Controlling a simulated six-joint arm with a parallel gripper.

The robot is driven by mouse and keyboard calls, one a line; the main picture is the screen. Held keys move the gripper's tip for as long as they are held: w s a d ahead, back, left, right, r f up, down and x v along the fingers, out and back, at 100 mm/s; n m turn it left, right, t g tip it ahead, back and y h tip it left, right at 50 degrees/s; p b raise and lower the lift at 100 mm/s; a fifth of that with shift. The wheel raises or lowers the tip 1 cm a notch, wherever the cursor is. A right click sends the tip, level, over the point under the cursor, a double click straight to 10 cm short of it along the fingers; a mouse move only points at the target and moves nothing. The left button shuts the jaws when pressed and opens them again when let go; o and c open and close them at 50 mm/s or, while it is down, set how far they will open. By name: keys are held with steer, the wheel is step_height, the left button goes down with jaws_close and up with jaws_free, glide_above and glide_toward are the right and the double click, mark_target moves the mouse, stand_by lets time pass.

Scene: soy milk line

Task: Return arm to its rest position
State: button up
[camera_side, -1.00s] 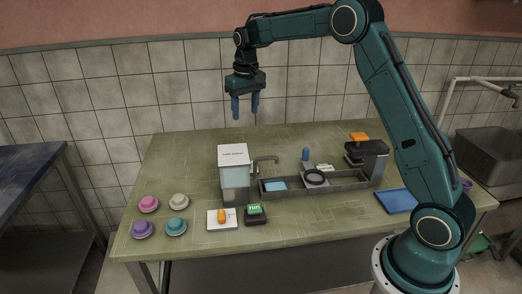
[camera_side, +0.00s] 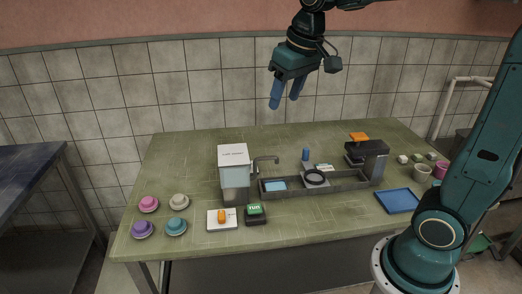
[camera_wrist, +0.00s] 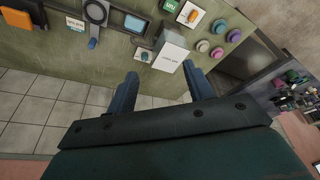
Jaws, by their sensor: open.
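My gripper (camera_side: 285,95) is high above the back edge of the green table (camera_side: 190,170), in front of the tiled wall. Its two blue fingers are apart with nothing between them. In the wrist view my gripper (camera_wrist: 158,88) also shows open and empty, with the table's things small beyond the fingertips. It touches nothing. My arm's upper links run out of the side view at the top and right.
On the table stand a white dispenser (camera_side: 234,172), a grey tray-like line (camera_side: 345,181), a black press with an orange top (camera_side: 372,160), a green button box (camera_side: 255,214), a blue tray (camera_side: 398,201), and several coloured lidded pieces (camera_side: 149,204). Air around my gripper is clear.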

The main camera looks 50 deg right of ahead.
steer(key=s+a+f+t, duration=0.1)
steer(key=s+a+f, duration=0.1)
steer(key=s, duration=0.6)
steer(key=s+a+f+n+t, duration=0.1)
steer(key=s+a+f, duration=0.1)
steer(key=s, duration=0.7)
steer(key=shift+f+y, duration=0.3)
